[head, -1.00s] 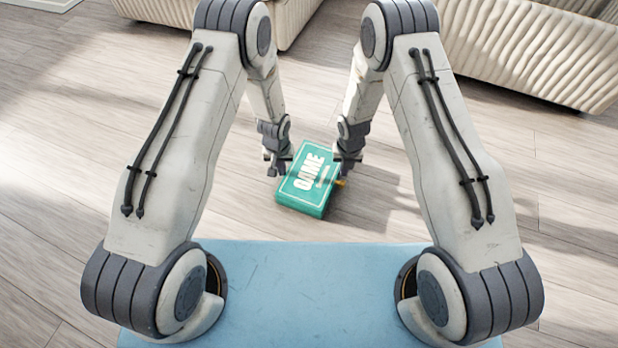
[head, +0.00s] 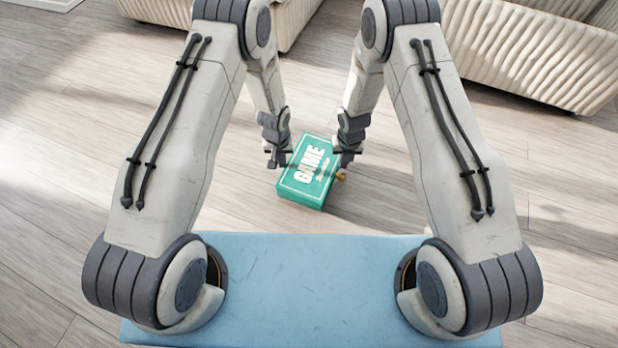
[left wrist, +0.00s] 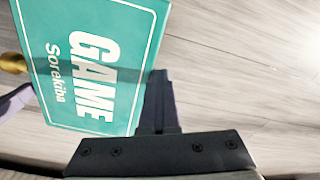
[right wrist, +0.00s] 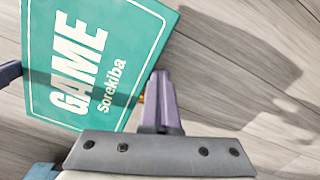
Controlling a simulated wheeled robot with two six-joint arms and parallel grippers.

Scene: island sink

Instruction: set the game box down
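The green game box (head: 308,185) with white "GAME" lettering is between my two grippers, printed face up, above the floor. Its face also shows in the left wrist view (left wrist: 70,60) and the right wrist view (right wrist: 120,30). My left gripper (head: 277,158) is at its left side and my right gripper (head: 343,157) at its right side. The fingers of each look closed together, against the box's sides rather than around it. Exact contact is partly hidden.
A small gold knob-like thing (head: 341,175) shows by the box's right side. Pale wooden floor (head: 130,120) lies around and below, mostly clear. Ribbed cream sofas (head: 535,55) stand at the back. A blue surface (head: 310,285) is in front, between my arm bases.

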